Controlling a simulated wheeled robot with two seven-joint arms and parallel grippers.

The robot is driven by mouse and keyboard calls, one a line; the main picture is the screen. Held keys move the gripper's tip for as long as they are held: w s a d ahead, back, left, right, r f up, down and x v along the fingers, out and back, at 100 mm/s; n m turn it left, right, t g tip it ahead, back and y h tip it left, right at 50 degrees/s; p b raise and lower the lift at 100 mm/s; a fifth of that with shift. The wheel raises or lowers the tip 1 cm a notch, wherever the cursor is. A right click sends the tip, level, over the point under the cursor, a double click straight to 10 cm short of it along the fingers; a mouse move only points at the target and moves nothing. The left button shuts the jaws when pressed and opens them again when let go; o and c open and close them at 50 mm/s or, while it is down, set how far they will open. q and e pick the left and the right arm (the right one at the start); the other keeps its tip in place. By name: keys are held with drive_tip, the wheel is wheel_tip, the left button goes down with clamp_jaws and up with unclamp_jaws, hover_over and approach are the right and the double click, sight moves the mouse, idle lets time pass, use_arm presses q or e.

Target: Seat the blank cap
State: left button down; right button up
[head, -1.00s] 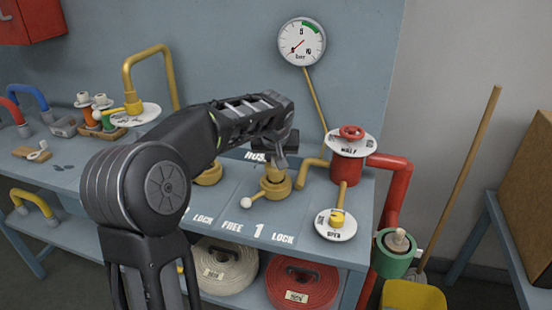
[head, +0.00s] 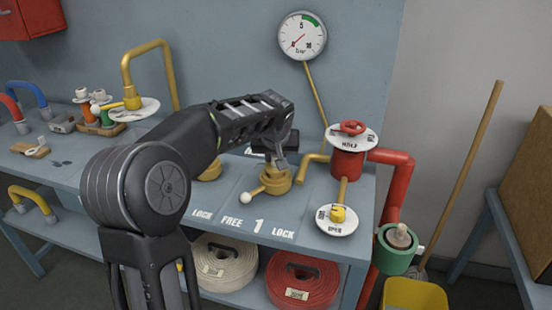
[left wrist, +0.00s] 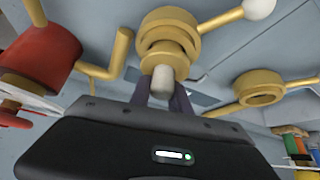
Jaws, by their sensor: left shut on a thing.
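My left gripper (head: 279,164) is directly above the brass port (head: 277,181) at the bench mark 1. In the left wrist view its two dark fingers (left wrist: 165,98) are shut on a pale grey knob (left wrist: 163,79), apparently the blank cap's. The knob lines up with the brass rings of that port (left wrist: 167,36); I cannot tell whether the cap is fully down. The port's lever ends in a white ball (head: 246,197), on the left just above FREE; the ball also shows in the left wrist view (left wrist: 259,8). My right gripper is out of view.
A second brass port (left wrist: 260,93) stands beside it, mostly behind my arm in the head view. A red valve post (head: 347,160) and a round OPEN plate (head: 337,219) stand to the right. A green cup with a grey knob (head: 399,237) hangs off the bench's right end.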

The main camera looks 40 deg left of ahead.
sight(275, 172)
use_arm(q)
drive_tip(key=c, duration=1.1)
unclamp_jaws()
drive_tip(key=shift+f, duration=0.15)
drive_tip(key=shift+c, duration=0.2)
drive_tip(key=shift+s+d+r, duration=0.2)
drive_tip(key=shift+r, duration=0.3)
drive_tip(key=v, duration=0.6)
drive_tip(key=shift+s+d+r, duration=0.1)
drive_tip(key=shift+s+r, duration=0.1)
drive_tip(key=shift+r, duration=0.15)
